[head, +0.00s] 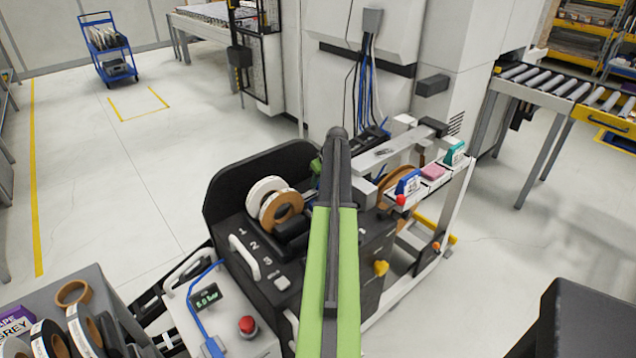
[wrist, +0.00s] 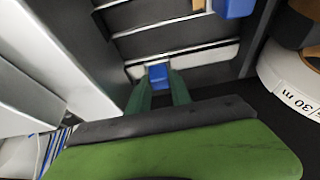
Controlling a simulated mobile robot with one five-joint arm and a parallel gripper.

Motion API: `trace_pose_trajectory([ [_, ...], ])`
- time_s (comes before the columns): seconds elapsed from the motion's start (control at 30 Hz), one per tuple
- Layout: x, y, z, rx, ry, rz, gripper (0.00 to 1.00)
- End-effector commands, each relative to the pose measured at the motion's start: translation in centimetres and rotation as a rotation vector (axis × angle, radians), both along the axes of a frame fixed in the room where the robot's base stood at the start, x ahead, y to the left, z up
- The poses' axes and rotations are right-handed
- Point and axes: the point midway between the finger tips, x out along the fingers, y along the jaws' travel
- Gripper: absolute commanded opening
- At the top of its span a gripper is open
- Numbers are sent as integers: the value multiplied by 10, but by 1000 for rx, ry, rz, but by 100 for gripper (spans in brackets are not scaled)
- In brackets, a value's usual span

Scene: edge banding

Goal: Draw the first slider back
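In the wrist view, a blue block (wrist: 158,74), which looks like a slider's tab, sits at a pale slotted strip (wrist: 200,57) on the dark machine top. My gripper (wrist: 157,82) has its two green fingers on either side of this block. I cannot tell whether they touch it. A second blue block (wrist: 232,7) sits farther up on another strip. In the head view my arm reaches over the edge-banding machine (head: 262,240), beside the numbers 1, 2 and 3. The arm hides the gripper and the blue blocks there.
Tape rolls (head: 275,203) stand on the machine left of my arm, and one shows right in the wrist view (wrist: 290,85). A red button (head: 248,325) is in front. A rail with small boxes (head: 432,174) is to the right.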

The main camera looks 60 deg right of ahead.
Motion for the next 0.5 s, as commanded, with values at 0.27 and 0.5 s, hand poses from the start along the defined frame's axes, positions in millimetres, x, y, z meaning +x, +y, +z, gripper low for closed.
trace_pose_trajectory([
  [0.27, 0, 0, 0, 0, 0, 0, 0],
  [0.5, -1, 0, 0, 0, 0, -1, 0],
])
